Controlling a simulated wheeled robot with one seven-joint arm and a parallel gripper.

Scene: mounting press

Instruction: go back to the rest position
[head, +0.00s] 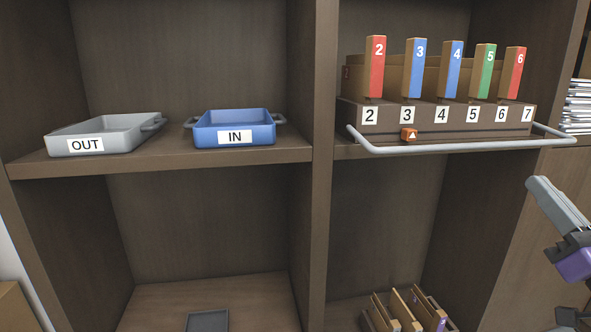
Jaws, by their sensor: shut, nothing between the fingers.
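My gripper (557,203) is at the right edge of the head view, in front of the shelf unit. Its grey fingers point up and to the left. They are shut with nothing between them. Part of the arm behind it is cut off by the picture's edge. The gripper is apart from the shelves and touches nothing that I can see.
A grey OUT tray (108,132) and a blue IN tray (256,129) stand on the upper left shelf. A numbered file rack (390,131) with a grey front rail (440,150) stands upper right. Below are more files (403,311) and a dark flat tray (207,320).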

